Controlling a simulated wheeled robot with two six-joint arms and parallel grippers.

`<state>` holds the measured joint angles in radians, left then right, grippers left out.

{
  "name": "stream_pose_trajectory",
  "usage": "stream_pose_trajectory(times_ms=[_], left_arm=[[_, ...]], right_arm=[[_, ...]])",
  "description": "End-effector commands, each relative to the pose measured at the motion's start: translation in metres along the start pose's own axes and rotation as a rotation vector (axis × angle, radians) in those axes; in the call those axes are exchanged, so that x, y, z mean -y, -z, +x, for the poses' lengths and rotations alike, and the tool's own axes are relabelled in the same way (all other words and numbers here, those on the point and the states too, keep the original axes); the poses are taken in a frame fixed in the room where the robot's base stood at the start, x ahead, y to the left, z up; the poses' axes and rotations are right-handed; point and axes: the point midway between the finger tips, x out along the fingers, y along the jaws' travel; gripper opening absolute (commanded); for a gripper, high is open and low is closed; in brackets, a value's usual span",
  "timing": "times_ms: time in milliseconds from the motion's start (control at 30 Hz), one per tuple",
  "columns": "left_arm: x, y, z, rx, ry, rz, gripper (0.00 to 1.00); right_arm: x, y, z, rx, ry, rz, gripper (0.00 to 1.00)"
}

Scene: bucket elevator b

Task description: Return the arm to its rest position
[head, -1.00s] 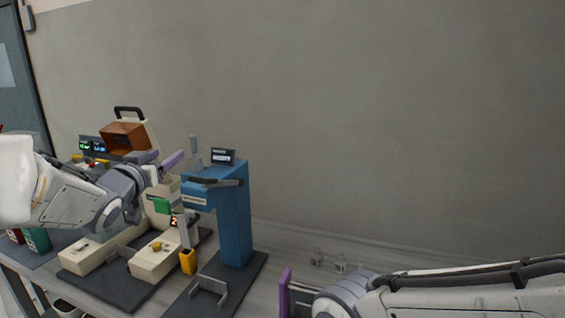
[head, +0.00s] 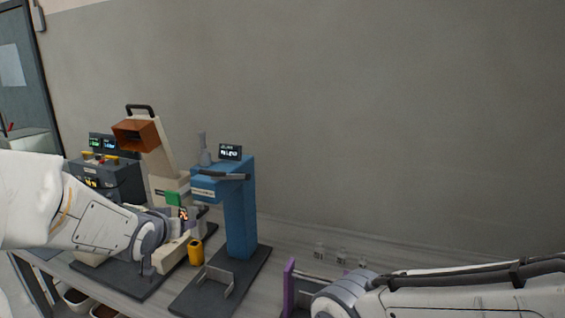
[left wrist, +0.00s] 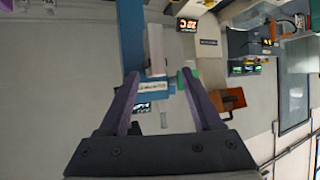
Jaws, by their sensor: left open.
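My left arm comes in from the left in the head view, low in front of the cream elevator (head: 157,155). My left gripper (head: 192,222) is small there, near the elevator's lower body, and partly hidden by its own wrist. In the left wrist view the left gripper (left wrist: 158,77) has its two purple fingers wide apart with nothing held between them. The blue stand (left wrist: 132,40) and a green part (left wrist: 190,77) show beyond the fingers. My right gripper (head: 289,288) is at the bottom of the head view; one purple finger shows, the rest is hidden or cut off.
A blue stand (head: 240,215) with a small display stands right of the elevator. A yellow cylinder (head: 196,252) is at its left. A grey control box (head: 108,180) with displays is behind my left arm. Small clear items (head: 341,255) lie near the wall. The elevator has an orange-brown hood (head: 136,134).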

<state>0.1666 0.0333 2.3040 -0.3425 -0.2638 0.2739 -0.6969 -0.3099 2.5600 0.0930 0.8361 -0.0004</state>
Motion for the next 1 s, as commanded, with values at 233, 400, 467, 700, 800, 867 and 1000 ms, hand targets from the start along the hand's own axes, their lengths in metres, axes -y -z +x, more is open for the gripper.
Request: stream_pose_trajectory(times_ms=[233,400,467,700,800,867,1000], left_arm=[[-0.024,-0.132,-0.033,0.437,0.009,0.021,0.66],[-0.043,-0.208,-0.078,0.722,-0.024,0.042,0.66],[-0.050,-0.231,-0.096,0.814,-0.043,0.050,0.66],[-0.121,-0.232,-0.150,0.884,-0.218,0.255,0.66],[-0.147,-0.237,-0.181,0.914,-0.297,0.356,0.66],[-0.158,-0.240,-0.200,0.931,-0.342,0.418,0.66],[-0.174,-0.248,-0.236,0.964,-0.421,0.529,0.66]], right_arm=[[0.000,0.000,0.000,0.000,0.000,0.000,0.54],[0.000,0.000,0.000,0.000,0.000,0.000,0.54],[0.000,0.000,0.000,0.000,0.000,0.000,0.54],[0.000,0.000,0.000,0.000,0.000,0.000,0.54],[0.000,0.000,0.000,0.000,0.000,0.000,0.54],[0.000,0.000,0.000,0.000,0.000,0.000,0.54],[0.000,0.000,0.000,0.000,0.000,0.000,0.54]])
